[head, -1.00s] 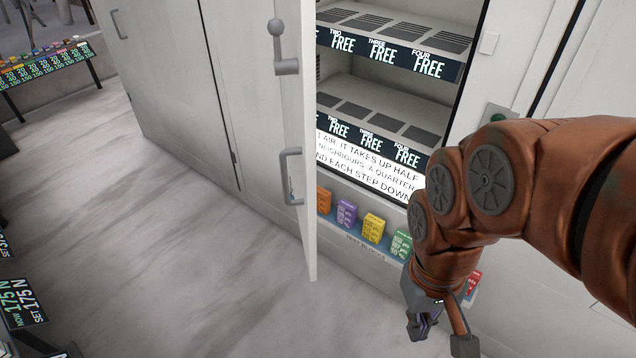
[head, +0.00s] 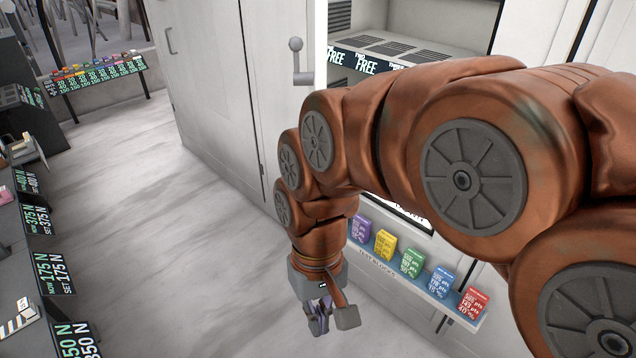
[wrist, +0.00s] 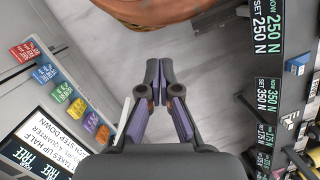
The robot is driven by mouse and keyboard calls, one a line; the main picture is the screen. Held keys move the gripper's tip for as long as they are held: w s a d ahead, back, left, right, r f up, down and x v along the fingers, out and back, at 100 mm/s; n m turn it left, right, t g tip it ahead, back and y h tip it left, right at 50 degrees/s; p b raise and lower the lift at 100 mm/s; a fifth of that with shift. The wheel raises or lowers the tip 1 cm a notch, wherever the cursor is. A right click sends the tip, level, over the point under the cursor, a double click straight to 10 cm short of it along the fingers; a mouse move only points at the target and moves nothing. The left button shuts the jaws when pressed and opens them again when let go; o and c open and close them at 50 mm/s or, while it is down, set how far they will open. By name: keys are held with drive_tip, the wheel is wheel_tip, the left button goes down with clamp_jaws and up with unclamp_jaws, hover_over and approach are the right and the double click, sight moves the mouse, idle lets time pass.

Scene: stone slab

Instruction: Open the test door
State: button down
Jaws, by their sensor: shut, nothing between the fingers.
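The test door (head: 284,115) is a white panel standing ajar, swung out from the cabinet on its left side. Its lever with a round knob (head: 296,62) shows near the top. My arm hides its lower part and the lower pull handle. My gripper (head: 319,320) is shut and empty, low in front of the cabinet and pointing down. In the wrist view its fingertips (wrist: 158,78) meet over bare floor. A thin white edge (wrist: 123,112) shows just left of the fingers there; it looks like the door's edge, and I cannot tell whether it touches.
The open cabinet has vented shelves (head: 400,50). Coloured test blocks (head: 411,263) stand on a ledge (head: 440,292) below it. A dark counter with force displays (head: 55,275) runs along the left. The pale floor (head: 185,230) between is clear.

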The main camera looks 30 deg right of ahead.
drive_tip(key=w+d+r+m+t+y+b, duration=0.1)
drive_tip(key=w+d+r+m+y, duration=0.15)
drive_tip(key=w, duration=0.35)
drive_tip(key=w+d+r+m+y, duration=0.1)
drive_tip(key=w+d+m+y, duration=0.1)
drive_tip(key=w+m, duration=0.3)
drive_tip(key=w+d+r+m+t+y+b, duration=0.1)
drive_tip(key=w+d+r+m+y, duration=0.15)
drive_tip(key=w, duration=0.45)
drive_tip(key=w+d+f+m+t+y, duration=0.1)
drive_tip(key=w+d+m+t, duration=0.15)
drive_tip(key=d+m, duration=0.7)
drive_tip(key=w+d+f+m+t+y, duration=0.1)
drive_tip(key=d+f+m+t, duration=0.2)
drive_tip(key=d, duration=1.4)
drive_tip(key=w+a+f+p, duration=0.2)
drive_tip(key=w+a, duration=0.3)
drive_tip(key=a, duration=0.6)
drive_tip(key=shift+w+f, duration=0.35)
drive_tip(key=shift+f, duration=0.35)
drive_tip(key=shift+a+t, duration=0.1)
drive_tip(key=shift+t, duration=0.15)
